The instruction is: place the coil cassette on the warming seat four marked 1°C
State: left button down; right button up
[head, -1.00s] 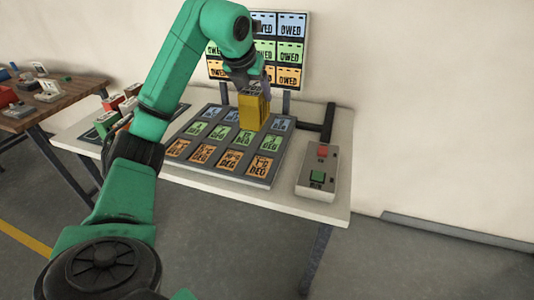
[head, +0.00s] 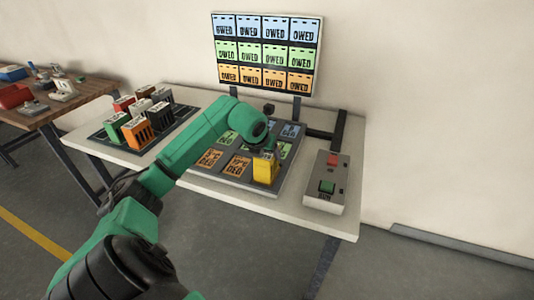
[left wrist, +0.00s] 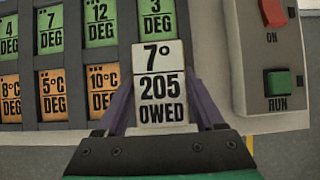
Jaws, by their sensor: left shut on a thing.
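The coil cassette (head: 265,170) is a yellow block; in the left wrist view its white top label (left wrist: 160,85) reads "7° 205 OWED". My left gripper (head: 264,149) is shut on it, with a finger on either side in the left wrist view (left wrist: 162,106). The cassette is upright at the right end of the front, orange row of the grey seat panel (left wrist: 68,66). It hides the fourth seat of that row, so the 1°C mark does not show now. I cannot tell whether its base touches the seat. My right gripper is not in view.
A control box (head: 326,182) with red ON and green RUN buttons stands just right of the panel. A dark rack with several cassettes (head: 138,129) is at the left. An "OWED" board (head: 268,54) stands behind. A wooden table (head: 60,102) is further left.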

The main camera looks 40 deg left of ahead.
pick_arm(q)
jog(key=shift+w+f, duration=0.1)
jog(key=shift+f, duration=0.1)
grip_release()
jog(key=shift+f, duration=0.1)
jog(key=b+v, duration=0.2)
jog(key=v, duration=1)
jog(key=shift+b, duration=0.35)
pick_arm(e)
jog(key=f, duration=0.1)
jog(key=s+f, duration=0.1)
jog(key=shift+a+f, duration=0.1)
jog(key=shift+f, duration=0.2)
